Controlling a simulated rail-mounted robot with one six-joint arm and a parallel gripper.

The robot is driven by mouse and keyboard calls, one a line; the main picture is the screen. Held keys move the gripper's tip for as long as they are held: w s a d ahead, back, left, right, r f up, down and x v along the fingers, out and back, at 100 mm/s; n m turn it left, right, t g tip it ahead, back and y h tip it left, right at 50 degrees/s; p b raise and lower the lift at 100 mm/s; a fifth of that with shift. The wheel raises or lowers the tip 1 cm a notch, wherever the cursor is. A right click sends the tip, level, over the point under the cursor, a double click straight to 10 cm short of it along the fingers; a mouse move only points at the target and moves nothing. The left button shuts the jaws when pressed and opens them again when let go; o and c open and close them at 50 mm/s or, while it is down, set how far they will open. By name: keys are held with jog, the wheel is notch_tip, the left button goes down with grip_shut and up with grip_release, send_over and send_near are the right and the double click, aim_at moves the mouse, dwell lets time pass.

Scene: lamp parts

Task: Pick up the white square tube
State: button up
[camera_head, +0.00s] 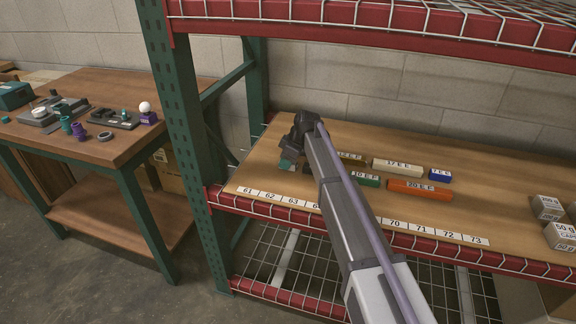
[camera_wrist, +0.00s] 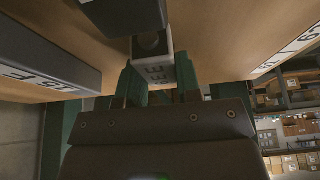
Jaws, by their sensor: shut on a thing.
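A short white square tube (camera_wrist: 157,68) with black lettering and a dark square hole in its end sits between the green fingers of my gripper (camera_wrist: 158,82) in the wrist view. The gripper is shut on it. In the head view my gripper (camera_head: 288,161) is at the left end of the shelf board, and my own arm hides most of it and the held tube. A longer white tube (camera_head: 398,166) marked 17 E F lies on the shelf to the right, apart from the gripper. I cannot tell whether the held tube still touches the board.
Near the gripper lie an olive tube (camera_head: 351,158), a green tube (camera_head: 366,180), an orange tube (camera_head: 420,190) and a blue tube (camera_head: 438,175). A dark tube (camera_wrist: 45,60) is close on the left in the wrist view. Labelled blocks (camera_head: 548,207) stand far right.

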jog(key=shift+c, duration=0.9)
jog(key=shift+r, duration=0.1)
